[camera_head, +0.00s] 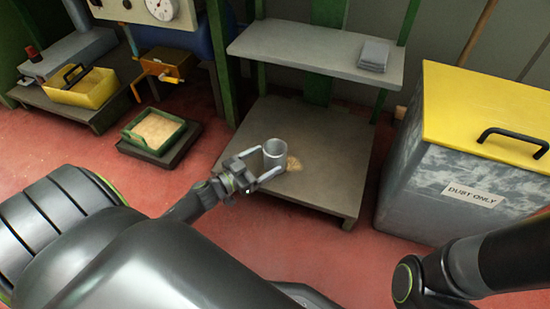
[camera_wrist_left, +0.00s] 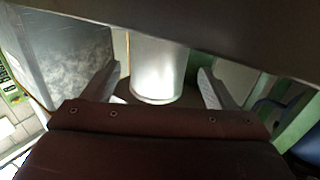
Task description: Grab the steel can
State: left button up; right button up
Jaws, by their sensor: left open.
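The steel can (camera_head: 274,152) stands upright at the left part of the low grey platform, below the shelf. My left gripper (camera_head: 268,166) is open, with its two fingers reaching on either side of the can. In the left wrist view the can (camera_wrist_left: 158,68) stands between the two spread fingers (camera_wrist_left: 155,88), with gaps visible at both sides. A dark edge hides the can's upper part in that view. My right arm shows at the lower right of the head view, but its gripper is out of the picture.
A small tan heap (camera_head: 293,163) lies beside the can on the platform (camera_head: 320,190). The shelf (camera_head: 310,50) above carries folded grey cloth (camera_head: 374,55). A grey bin with a yellow lid (camera_head: 485,110) stands at right. A green-edged tray (camera_head: 153,131) sits at left.

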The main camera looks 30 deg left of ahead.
aim_at(267, 160)
pick_arm(q)
jog(key=b+x, duration=0.2)
jog(key=x, duration=0.1)
jog(key=shift+w+d+f, duration=0.2)
jog(key=shift+w+d+r, duration=0.1)
jog(key=shift+w, duration=0.3)
jog(key=shift+c, duration=0.8)
jog(key=c, duration=0.9)
jog(key=shift+r, duration=0.15)
